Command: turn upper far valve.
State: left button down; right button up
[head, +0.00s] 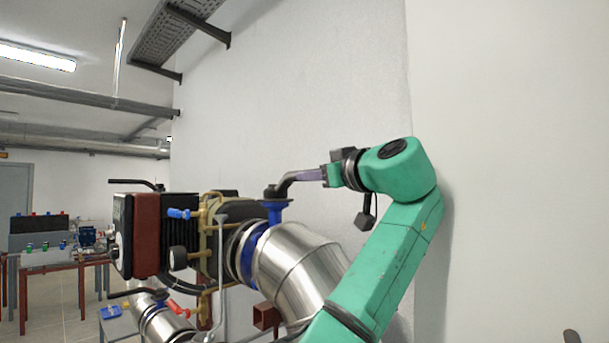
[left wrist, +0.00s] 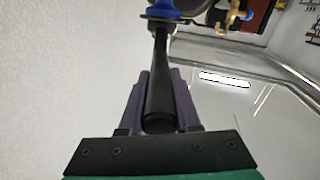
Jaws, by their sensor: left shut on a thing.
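A valve with a blue body (head: 277,207) stands on top of the silver insulated pipe, at the upper right of the plate exchanger (head: 146,235). Its dark lever handle (head: 288,184) bends up and runs right to my left gripper (head: 318,174). In the left wrist view the black handle (left wrist: 161,70) lies between the purple fingers of my left gripper (left wrist: 161,100), which are shut on it. The blue valve part (left wrist: 160,8) shows at the handle's far end. Another black lever (head: 134,182) is at the exchanger's upper left. My right gripper is not in view.
Silver pipes (head: 300,272) curve below the valve. The white wall (head: 290,90) is close behind my arm. A table (head: 62,267) with equipment stands at the far left.

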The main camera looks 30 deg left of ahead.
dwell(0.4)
pick_arm(q)
jog(key=c, duration=0.6)
grip_release()
jog(key=shift+d, duration=0.1)
jog(key=shift+d, duration=0.1)
